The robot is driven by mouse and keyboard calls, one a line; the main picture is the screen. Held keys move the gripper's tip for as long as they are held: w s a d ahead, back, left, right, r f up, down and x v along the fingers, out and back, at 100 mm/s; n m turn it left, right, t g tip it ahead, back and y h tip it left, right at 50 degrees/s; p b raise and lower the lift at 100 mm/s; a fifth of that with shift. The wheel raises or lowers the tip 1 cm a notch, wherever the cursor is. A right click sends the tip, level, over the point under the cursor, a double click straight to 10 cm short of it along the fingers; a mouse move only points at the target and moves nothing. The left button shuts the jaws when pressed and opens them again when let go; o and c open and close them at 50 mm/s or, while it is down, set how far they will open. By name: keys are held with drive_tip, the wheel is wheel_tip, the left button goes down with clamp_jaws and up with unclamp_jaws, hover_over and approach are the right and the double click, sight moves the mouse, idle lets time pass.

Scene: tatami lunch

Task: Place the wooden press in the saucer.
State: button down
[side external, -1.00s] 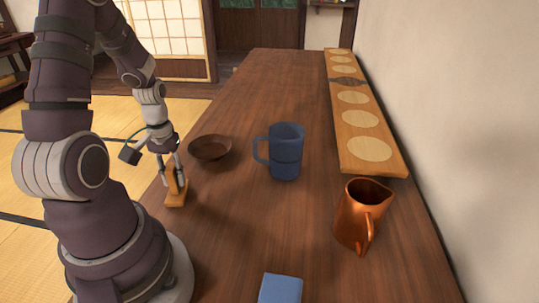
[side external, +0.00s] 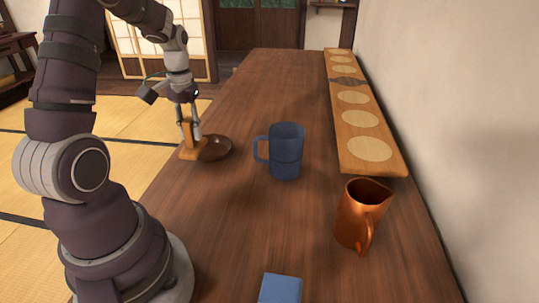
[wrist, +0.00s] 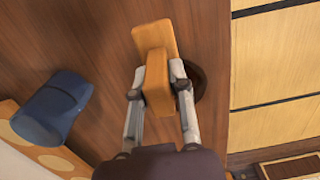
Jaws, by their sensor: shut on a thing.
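The wooden press (side external: 190,146) is a light orange-brown block with a flat base and an upright handle. My gripper (side external: 191,129) is shut on its handle and holds it upright at the near left side of the saucer. The saucer (side external: 220,150) is a dark brown round dish on the table, partly hidden behind the press. In the wrist view the press (wrist: 157,84) sits between the fingertips of my gripper (wrist: 160,75), and only a dark edge of the saucer (wrist: 199,83) shows behind the right finger.
A blue mug (side external: 285,152) stands to the right of the saucer. A copper pitcher (side external: 359,218) and a blue block-like object (side external: 280,289) are nearer the camera. A long board with pale discs (side external: 372,168) lies along the wall. The far tabletop (side external: 270,85) is clear.

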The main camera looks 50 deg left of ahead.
drive_tip(key=shift+w+a+f, duration=2)
drive_tip(key=shift+f, duration=0.05)
drive_tip(key=shift+f, duration=0.1)
drive_tip(key=shift+f, duration=0.15)
drive_tip(key=c, duration=1)
unclamp_jaws()
